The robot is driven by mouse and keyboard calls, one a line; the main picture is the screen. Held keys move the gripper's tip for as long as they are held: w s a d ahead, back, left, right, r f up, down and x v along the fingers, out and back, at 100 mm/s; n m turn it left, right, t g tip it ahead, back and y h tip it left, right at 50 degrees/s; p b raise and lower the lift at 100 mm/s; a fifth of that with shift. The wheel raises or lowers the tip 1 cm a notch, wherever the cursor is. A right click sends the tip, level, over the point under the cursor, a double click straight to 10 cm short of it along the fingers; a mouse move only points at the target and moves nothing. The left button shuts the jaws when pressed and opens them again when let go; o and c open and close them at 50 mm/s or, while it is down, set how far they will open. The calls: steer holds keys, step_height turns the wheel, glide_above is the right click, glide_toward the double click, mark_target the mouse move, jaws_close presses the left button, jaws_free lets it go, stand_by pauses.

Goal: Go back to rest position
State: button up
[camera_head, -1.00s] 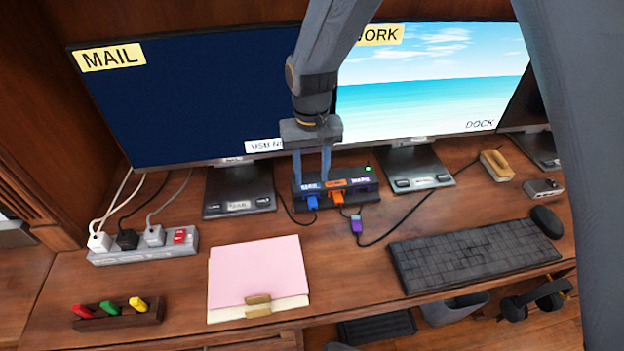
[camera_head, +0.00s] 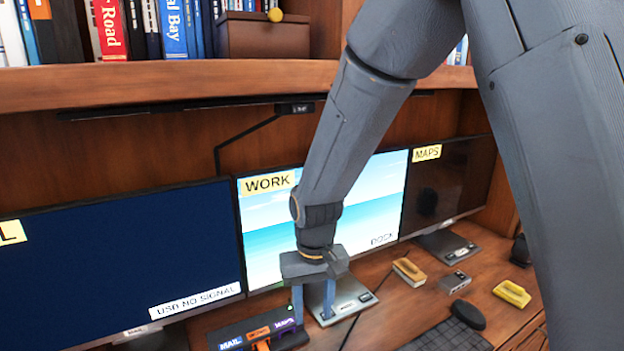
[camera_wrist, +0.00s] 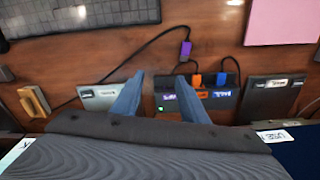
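My gripper (camera_head: 313,301) points down over the desk in front of the WORK monitor (camera_head: 270,232). Its two blue fingers stand apart with nothing between them. The black dock (camera_head: 290,341) is just beside it on the left, with MAIL, WORK and MAPS labels. In the wrist view the fingers (camera_wrist: 158,88) are open between the dock (camera_wrist: 226,103) and a monitor stand (camera_wrist: 98,96). A blue plug (camera_wrist: 221,78) and an orange plug (camera_wrist: 196,80) are at the dock. A purple plug (camera_wrist: 186,48) lies apart from it on the desk.
The MAIL monitor (camera_head: 120,270) reads "USB NO SIGNAL"; the MAPS monitor (camera_head: 445,185) is dark. A shelf (camera_head: 180,85) with books runs above the monitors. A mouse (camera_head: 468,314), a keyboard (camera_head: 450,338) and small items are on the right of the desk.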

steer(key=s+d+r+m, duration=0.1)
steer(key=s+d, duration=0.4)
steer(key=d, duration=0.5)
steer(key=s+d+r+m, duration=0.2)
steer(key=s+d, duration=0.3)
steer(key=d, duration=0.4)
steer(key=shift+s+d+t, duration=0.15)
steer(key=shift+d+t, duration=0.2)
steer(key=shift+t, duration=0.05)
